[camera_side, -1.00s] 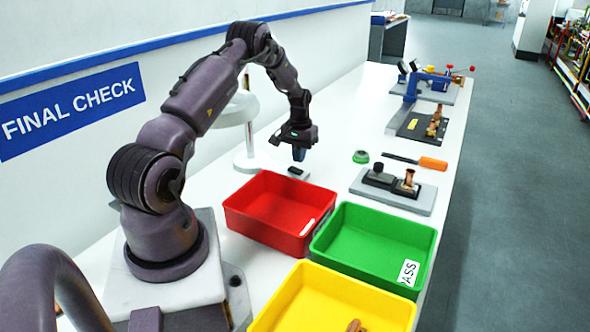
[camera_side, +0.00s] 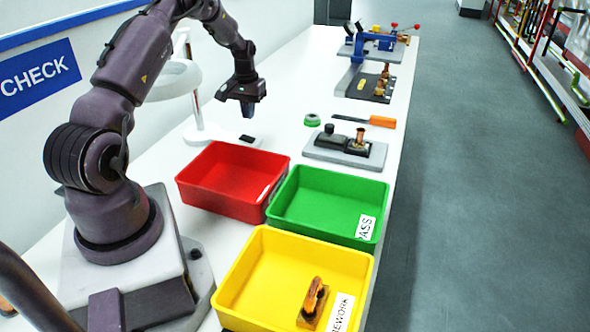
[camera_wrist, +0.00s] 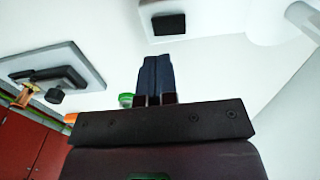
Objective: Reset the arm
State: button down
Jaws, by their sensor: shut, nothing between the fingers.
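My gripper (camera_side: 248,109) hangs over the white bench behind the red bin, pointing down. It is empty, and in the wrist view its two dark fingers (camera_wrist: 156,75) are pressed together. It is apart from everything on the bench. My arm is bent in an arch from its base at the left.
A red bin (camera_side: 190,190), a green bin (camera_side: 290,225) and a yellow bin (camera_side: 225,300) stand in front. The yellow one holds a copper-coloured part (camera_side: 313,300). A grey fixture plate (camera_side: 325,153), orange-handled tool (camera_side: 382,122), green ring (camera_side: 312,120) and lamp stand (camera_side: 200,133) are around.

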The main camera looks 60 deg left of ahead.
jog(key=s+d+r+m, duration=0.1)
jog(key=d+r, duration=0.6)
jog(key=d, duration=0.3)
jog(key=s+d+r+m, duration=0.2)
jog(key=d+r, duration=0.6)
jog(key=d, duration=0.2)
jog(key=s+d+r+m+t, duration=0.2)
jog(key=s+d+r, duration=0.3)
jog(key=d, duration=0.4)
jog(key=s+d+r+m+t, duration=0.3)
jog(key=s+d+r+m, duration=0.1)
jog(key=d, duration=0.6)
jog(key=shift+s+r+t, duration=0.3)
jog(key=shift+s+r, duration=0.35)
jog(key=shift+d, duration=0.1)
